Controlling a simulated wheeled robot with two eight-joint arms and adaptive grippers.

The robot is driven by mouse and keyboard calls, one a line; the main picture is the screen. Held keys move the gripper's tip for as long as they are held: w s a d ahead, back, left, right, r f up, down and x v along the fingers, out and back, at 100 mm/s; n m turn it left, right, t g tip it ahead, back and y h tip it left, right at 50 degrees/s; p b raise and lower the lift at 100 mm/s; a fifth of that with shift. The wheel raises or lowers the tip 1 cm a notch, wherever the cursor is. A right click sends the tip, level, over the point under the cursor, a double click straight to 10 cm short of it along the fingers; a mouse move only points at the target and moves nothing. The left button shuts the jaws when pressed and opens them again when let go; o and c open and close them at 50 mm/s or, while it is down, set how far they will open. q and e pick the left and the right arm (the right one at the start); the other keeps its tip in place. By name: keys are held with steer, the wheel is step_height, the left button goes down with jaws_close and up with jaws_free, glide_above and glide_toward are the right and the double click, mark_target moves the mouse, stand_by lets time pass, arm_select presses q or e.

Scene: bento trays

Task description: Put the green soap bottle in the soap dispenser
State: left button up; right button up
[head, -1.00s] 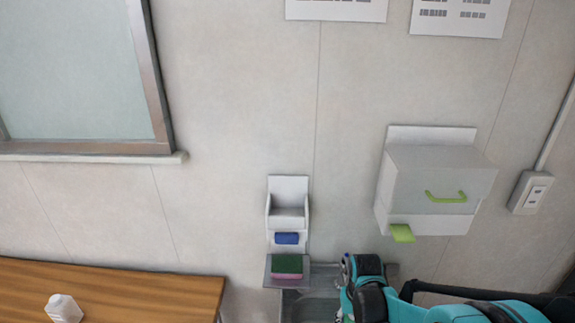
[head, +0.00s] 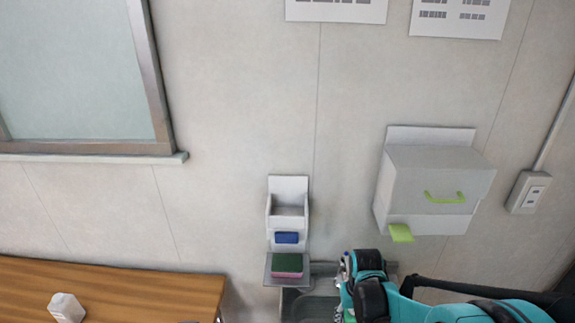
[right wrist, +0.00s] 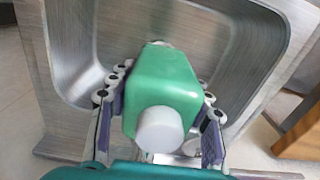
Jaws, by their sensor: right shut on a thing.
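My right gripper (right wrist: 160,125) is shut on the green soap bottle (right wrist: 165,80), with a finger on each side. The bottle's white cap (right wrist: 160,129) faces the wrist camera, and the metal sink lies behind it. In the head view my right gripper (head: 346,275) is over the sink at the bottom; the bottle is mostly hidden there. On the wall is a small white open-topped holder with a blue front piece (head: 288,210), up and left of the gripper. A larger white box with a green handle and green tab (head: 435,180) hangs to the right. Their labels are not visible. My left gripper is not in view.
The metal sink (head: 300,308) has a ledge with a green and pink sponge (head: 287,265) below the small holder. A wooden table (head: 150,290) with a white object (head: 66,307) is at the lower left. The wall between the holder and the box is clear.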

step_height(320, 180, up, 4)
steer(key=shift+f+p, duration=0.15)
steer(key=shift+p, duration=0.75)
step_height(320, 180, down, 7)
steer(key=b, duration=0.4)
steer(key=shift+f+b, duration=0.1)
steer(key=shift+b, duration=0.25)
